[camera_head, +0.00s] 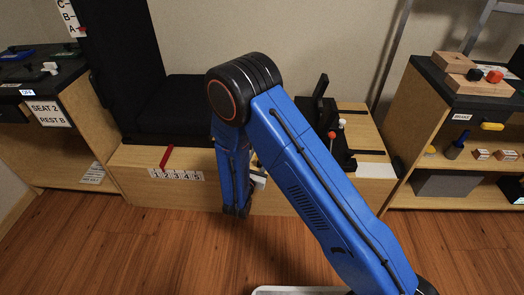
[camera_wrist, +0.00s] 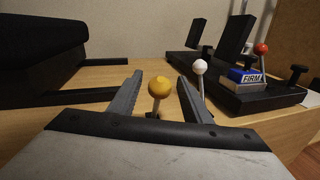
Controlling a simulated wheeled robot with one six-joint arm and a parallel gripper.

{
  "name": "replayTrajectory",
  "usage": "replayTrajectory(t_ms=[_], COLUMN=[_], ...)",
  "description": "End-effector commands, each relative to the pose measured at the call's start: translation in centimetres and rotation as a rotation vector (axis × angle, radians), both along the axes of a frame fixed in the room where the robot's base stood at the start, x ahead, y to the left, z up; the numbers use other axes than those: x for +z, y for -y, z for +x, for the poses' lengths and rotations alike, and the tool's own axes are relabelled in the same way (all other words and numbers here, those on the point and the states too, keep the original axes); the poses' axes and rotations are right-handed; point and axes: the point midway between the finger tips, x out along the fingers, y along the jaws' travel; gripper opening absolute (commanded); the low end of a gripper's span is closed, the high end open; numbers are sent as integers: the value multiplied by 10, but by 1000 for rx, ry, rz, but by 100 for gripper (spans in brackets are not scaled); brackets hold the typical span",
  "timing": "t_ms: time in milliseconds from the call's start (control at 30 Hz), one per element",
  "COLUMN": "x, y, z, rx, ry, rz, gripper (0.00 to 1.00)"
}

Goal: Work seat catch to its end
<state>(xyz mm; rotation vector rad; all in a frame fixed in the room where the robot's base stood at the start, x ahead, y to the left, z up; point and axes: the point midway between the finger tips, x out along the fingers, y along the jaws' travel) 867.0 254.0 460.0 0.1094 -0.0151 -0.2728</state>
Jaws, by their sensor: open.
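I cannot tell for certain which part is the seat catch. In the wrist view, a lever with a yellow ball knob (camera_wrist: 159,88) stands upright between the fingers of my gripper (camera_wrist: 159,78). The fingers are apart on either side of it, with a visible gap to each. A lever with a white ball knob (camera_wrist: 200,67) stands just beyond the right finger. In the head view my blue arm covers the gripper and the yellow knob. The black seat (camera_head: 178,100) rests on a wooden base (camera_head: 130,160), with a red pointer (camera_head: 166,157) above a numbered strip (camera_head: 176,174).
A black pedal-like unit stands right of the levers, with a red ball knob (camera_wrist: 261,48) and a blue block marked FIRM (camera_wrist: 246,77). Shelves stand at both sides: left with a SEAT 2 REST B sign (camera_head: 48,113), right with blocks (camera_head: 474,84). The wooden floor in front is mostly clear.

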Motion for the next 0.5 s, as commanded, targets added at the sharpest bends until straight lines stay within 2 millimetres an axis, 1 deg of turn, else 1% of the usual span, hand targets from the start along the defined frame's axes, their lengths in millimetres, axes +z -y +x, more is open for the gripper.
replayTrajectory(t_ms=[33,200,333,500], x=[0,0,0,0], y=[3,8,10,11], z=[9,28,37,40], rx=[-2,-1,0,1], ry=[1,-1,0,0], rz=[1,0,1,0], gripper=[44,44,44,44])
